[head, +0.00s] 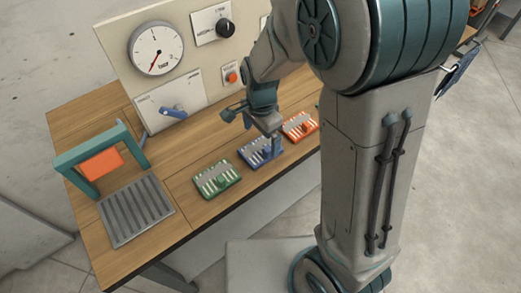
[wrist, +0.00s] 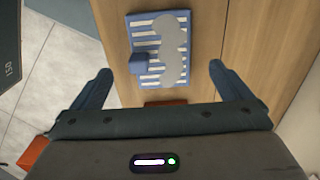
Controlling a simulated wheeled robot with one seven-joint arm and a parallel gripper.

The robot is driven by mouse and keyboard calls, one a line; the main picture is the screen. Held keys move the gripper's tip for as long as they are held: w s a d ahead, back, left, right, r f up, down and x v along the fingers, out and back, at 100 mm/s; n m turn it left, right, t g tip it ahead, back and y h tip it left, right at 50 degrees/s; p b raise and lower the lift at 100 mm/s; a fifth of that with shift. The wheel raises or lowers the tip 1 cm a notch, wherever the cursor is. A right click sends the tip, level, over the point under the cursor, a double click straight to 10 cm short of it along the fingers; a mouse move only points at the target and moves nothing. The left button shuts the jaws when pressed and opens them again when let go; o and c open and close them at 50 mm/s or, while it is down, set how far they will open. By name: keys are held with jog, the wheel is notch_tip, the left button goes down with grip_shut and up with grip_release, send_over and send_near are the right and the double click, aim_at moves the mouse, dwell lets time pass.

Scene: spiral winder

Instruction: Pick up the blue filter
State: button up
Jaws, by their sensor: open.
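The blue filter (head: 253,153) lies flat on the wooden table, between a green filter and an orange filter. In the wrist view the blue filter (wrist: 143,22) is a blue frame with white slats, a grey patch and a blue knob (wrist: 139,63). My gripper (head: 270,143) is over the blue filter in the head view and hides part of it. In the wrist view my gripper (wrist: 160,72) is open, its two fingers wide apart on either side of the knob's line. Nothing is between the fingers. The height above the filter is hard to tell.
The green filter (head: 215,180) lies close on the left and the orange filter (head: 299,126) close on the right. A teal frame with an orange block (head: 101,164) and a grey ribbed plate (head: 135,210) are at the table's left. A gauge panel (head: 125,40) stands behind.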

aim_at(259, 151)
jog(key=shift+s+a+f, duration=0.1)
jog(key=shift+a+f, duration=0.1)
jog(key=shift+f, duration=1.15)
jog(key=shift+s+a+f, duration=0.1)
jog(key=shift+a+f, duration=0.05)
jog(key=shift+f, duration=1.15)
jog(key=c, duration=1.1)
